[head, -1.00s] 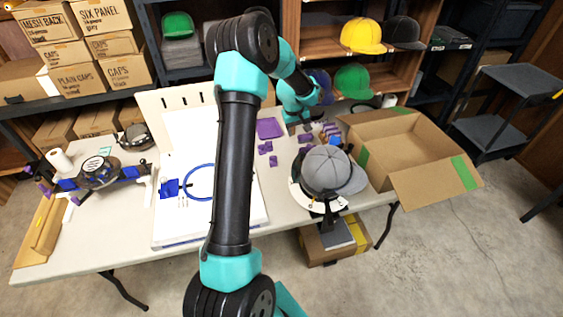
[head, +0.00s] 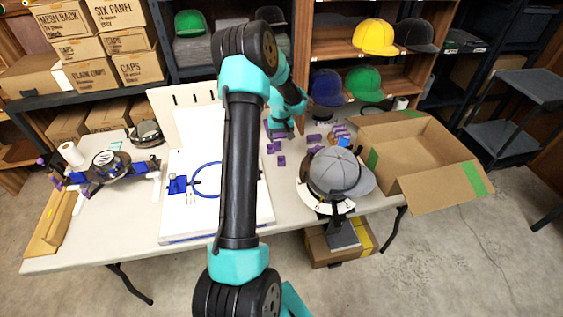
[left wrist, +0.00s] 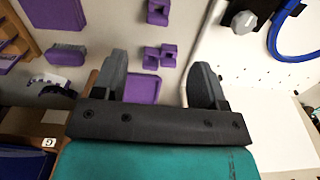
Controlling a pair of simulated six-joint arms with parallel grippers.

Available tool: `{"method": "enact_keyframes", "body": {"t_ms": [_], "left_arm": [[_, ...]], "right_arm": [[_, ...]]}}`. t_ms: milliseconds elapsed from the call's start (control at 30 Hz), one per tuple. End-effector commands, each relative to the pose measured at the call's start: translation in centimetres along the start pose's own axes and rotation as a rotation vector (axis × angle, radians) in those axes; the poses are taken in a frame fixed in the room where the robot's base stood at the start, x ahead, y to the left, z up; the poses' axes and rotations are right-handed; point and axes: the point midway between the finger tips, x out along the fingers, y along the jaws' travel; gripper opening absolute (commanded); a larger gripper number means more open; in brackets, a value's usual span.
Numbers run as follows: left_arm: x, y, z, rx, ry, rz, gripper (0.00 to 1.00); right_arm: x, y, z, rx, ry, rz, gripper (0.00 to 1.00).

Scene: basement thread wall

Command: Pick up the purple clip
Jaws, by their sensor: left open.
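Several small purple clips lie on the white table: one (head: 281,161) in front of my left gripper in the head view, and more (head: 315,141) to its right. In the left wrist view, a pair of small clips (left wrist: 160,56) shows between and beyond the fingertips, with another clip (left wrist: 158,12) farther up. A flat purple tray (left wrist: 142,88) shows between the fingers; in the head view my gripper mostly covers it. My left gripper (head: 280,134) is open and empty; its two grey fingers also show in the left wrist view (left wrist: 161,64). My right gripper is out of view.
A white board with a blue hoop (head: 207,180) is left of the clips, partly behind my left arm. A grey cap (head: 334,172) on a stand and an open cardboard box (head: 430,185) are to the right. Boxes and cap shelves stand behind the table.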

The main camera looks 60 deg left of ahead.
Motion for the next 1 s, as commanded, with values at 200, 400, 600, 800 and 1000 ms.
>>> {"method": "enact_keyframes", "body": {"t_ms": [200, 400, 600, 800, 1000], "left_arm": [[4.0, -0.1, 0.1, -0.001, -0.003, -0.002, 0.66], [7.2, 0.0, 0.0, 0.000, -0.002, -0.001, 0.66], [8.7, 0.0, 0.0, -0.001, 0.000, 0.001, 0.66], [8.7, 0.0, 0.0, -0.001, 0.001, 0.001, 0.66], [9.2, 0.0, 0.0, -0.001, -0.001, 0.000, 0.66]], "right_arm": [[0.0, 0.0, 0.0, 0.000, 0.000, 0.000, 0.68], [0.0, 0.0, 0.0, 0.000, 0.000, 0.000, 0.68], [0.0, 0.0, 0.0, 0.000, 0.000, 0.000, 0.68], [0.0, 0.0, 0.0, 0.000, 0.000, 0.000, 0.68], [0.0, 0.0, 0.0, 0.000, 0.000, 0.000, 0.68]]}}
